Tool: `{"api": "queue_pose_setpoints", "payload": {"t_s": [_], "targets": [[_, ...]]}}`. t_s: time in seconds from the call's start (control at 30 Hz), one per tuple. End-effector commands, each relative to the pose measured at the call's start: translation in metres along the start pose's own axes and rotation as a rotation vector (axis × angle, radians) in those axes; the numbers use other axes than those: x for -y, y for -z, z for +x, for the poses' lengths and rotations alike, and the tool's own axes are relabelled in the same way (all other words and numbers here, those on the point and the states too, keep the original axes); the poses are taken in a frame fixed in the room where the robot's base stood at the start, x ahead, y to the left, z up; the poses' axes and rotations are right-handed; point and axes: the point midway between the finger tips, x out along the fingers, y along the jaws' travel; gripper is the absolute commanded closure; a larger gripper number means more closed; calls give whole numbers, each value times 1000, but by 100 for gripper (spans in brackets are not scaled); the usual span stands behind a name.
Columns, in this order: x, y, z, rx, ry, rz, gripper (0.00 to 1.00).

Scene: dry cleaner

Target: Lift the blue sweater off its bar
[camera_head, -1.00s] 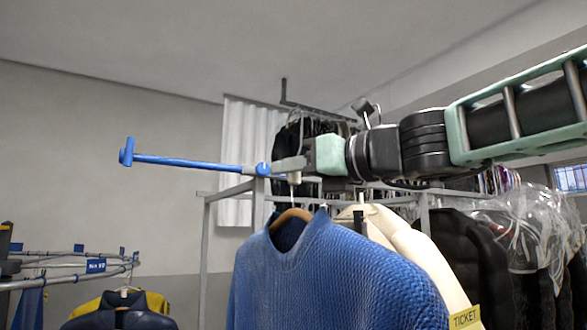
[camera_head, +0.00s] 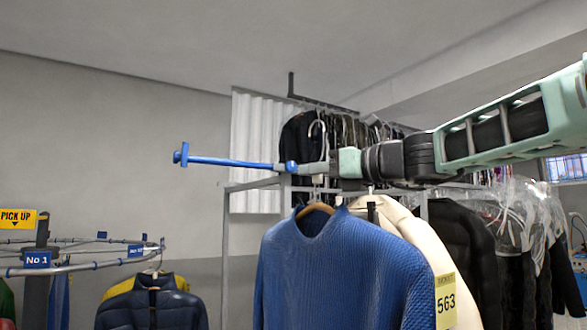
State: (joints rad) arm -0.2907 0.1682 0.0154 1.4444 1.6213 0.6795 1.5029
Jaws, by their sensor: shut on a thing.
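The blue knitted sweater (camera_head: 345,270) hangs on a wooden hanger (camera_head: 316,208) in the middle of the view; its lower part is out of frame. A yellow ticket (camera_head: 446,302) marked 563 is at the sweater's right.
A cream garment (camera_head: 420,235) and a black padded jacket (camera_head: 462,235) hang close on the right, with plastic-wrapped clothes (camera_head: 520,210) beyond. A grey rack frame (camera_head: 225,240) stands behind. At left are a rail (camera_head: 85,266) and a navy jacket (camera_head: 150,308). Space between is open.

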Motion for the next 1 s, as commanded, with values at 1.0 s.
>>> {"api": "queue_pose_setpoints", "payload": {"t_s": [1.0], "targets": [[-106,-1,44,2,-3,0,100]]}}
